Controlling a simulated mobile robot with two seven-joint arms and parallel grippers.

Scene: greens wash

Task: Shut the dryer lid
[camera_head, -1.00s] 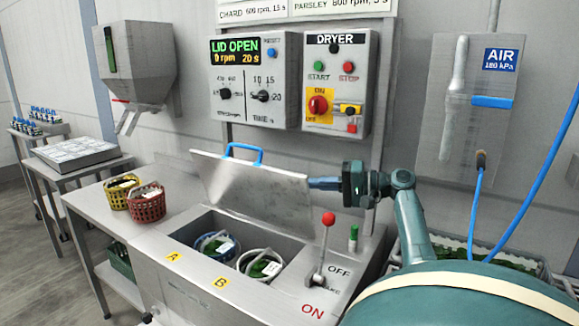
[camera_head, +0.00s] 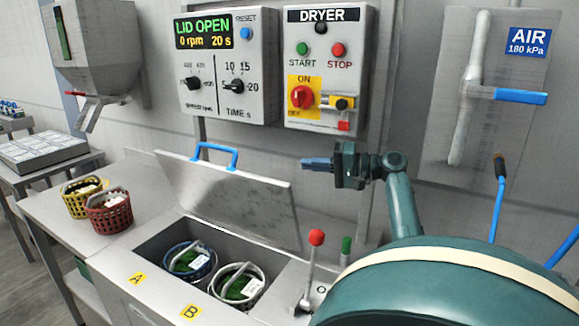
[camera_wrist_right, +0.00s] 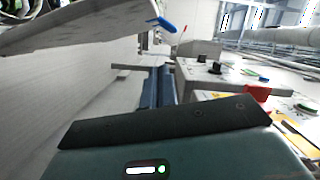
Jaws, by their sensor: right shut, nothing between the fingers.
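The dryer lid (camera_head: 228,198) is a grey metal plate with a blue handle (camera_head: 216,152) on its top edge. It stands open, tilted back, in the head view. The lid also shows in the wrist view (camera_wrist_right: 85,24), at the upper left. Below it the dryer opening holds a blue basket (camera_head: 206,264) at A and a white basket (camera_head: 252,290) at B, both with greens. My right gripper (camera_head: 305,163) is shut and empty, above and right of the lid's right upper corner, its fingers pointing left. My left gripper is out of view.
A red-knobbed lever (camera_head: 316,238) stands right of the opening. Yellow (camera_head: 75,205) and red (camera_head: 112,220) baskets are on the left counter. A blue air hose hangs at right.

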